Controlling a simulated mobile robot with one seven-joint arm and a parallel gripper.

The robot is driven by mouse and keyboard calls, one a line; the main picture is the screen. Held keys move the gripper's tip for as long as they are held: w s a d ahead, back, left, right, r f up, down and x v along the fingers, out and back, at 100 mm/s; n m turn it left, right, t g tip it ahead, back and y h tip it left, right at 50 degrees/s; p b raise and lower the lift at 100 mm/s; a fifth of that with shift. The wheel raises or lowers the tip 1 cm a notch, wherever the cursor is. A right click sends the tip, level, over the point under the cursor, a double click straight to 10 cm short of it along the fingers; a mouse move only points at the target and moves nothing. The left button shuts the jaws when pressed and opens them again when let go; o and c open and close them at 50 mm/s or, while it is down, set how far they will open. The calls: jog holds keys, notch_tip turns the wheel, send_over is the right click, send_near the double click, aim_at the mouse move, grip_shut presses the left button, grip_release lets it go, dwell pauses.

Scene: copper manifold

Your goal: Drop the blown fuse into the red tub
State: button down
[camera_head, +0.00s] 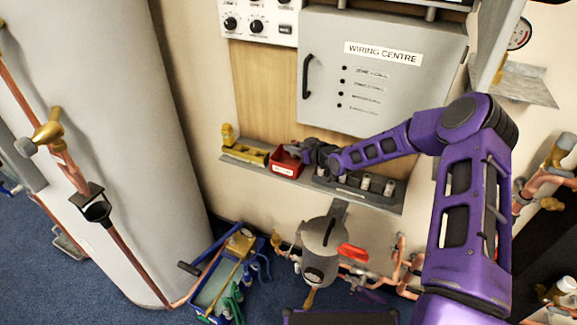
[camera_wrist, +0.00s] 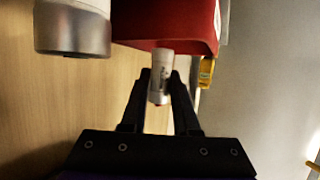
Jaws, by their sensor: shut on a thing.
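The red tub (camera_head: 283,166) with a white label sits on the narrow grey shelf under the wiring centre. My gripper (camera_head: 303,153) is at the tub's right side, close to its rim. In the wrist view the gripper (camera_wrist: 160,76) is shut on a small pale cylindrical fuse (camera_wrist: 159,83) with a metal end. The red tub (camera_wrist: 175,25) shows just beyond the fuse at the top. The fuse cannot be made out in the head view. I cannot tell whether it is over the tub's opening.
A black holder (camera_head: 350,190) with several white cylinders stands right of the tub. A yellow object (camera_head: 242,152) is on the shelf to the left. A large grey-white cylinder (camera_wrist: 72,28) is close in the wrist view. The wiring centre box (camera_head: 375,95) hangs above.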

jog(key=shift+f, duration=1.1)
jog(key=c, duration=0.6)
grip_release()
jog(key=v, duration=1.7)
jog(key=shift+s+d+r+p, duration=0.1)
jog(key=shift+r+p, duration=0.1)
jog(key=shift+p, duration=0.2)
